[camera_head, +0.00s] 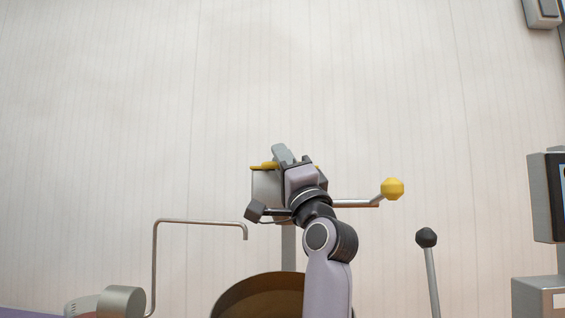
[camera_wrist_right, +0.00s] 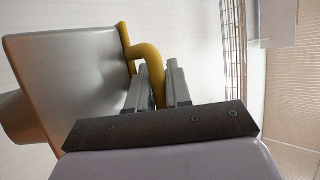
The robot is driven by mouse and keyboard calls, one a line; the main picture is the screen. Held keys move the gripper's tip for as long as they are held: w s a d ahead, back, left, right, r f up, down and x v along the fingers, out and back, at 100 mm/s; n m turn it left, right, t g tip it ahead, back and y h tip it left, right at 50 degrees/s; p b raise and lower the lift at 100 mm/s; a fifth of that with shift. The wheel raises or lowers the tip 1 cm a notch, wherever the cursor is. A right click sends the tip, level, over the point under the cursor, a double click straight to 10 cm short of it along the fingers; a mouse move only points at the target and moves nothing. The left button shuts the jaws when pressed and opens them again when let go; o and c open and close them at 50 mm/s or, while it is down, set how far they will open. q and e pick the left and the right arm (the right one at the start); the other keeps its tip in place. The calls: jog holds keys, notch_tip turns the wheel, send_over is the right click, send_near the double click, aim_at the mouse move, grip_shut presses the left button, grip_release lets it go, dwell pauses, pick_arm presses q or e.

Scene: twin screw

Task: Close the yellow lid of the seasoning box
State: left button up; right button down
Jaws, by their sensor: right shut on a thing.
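The seasoning box (camera_head: 265,188) is a silver-grey metal container near the middle of the head view, partly hidden behind my right arm. Its yellow lid (camera_head: 262,166) shows as a thin strip along the box top. In the right wrist view the box (camera_wrist_right: 70,75) fills the left side, and the yellow lid's bent handle (camera_wrist_right: 149,57) runs down between my fingers. My right gripper (camera_wrist_right: 160,75) is shut on this handle; in the head view it (camera_head: 283,154) is at the box top. How far the lid stands open cannot be told. My left gripper is not in view.
A yellow-knobbed lever (camera_head: 392,189) sticks out to the right of my right gripper. A bent metal pipe (camera_head: 200,222) stands at left, a large brown pan (camera_head: 255,295) lies below, and a black-knobbed lever (camera_head: 427,238) stands at right. The space above the box is clear.

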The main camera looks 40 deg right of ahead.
jog(key=c, duration=1.4)
grip_release()
jog(key=shift+s+a+r, duration=0.25)
jog(key=shift+s+r, duration=0.05)
jog(key=shift+a, duration=0.1)
jog(key=shift+f, duration=0.1)
jog(key=shift+s+f, duration=0.15)
jog(key=shift+f, duration=0.05)
jog(key=b+v, duration=0.1)
jog(key=v, duration=0.5)
jog(key=shift+s, duration=0.25)
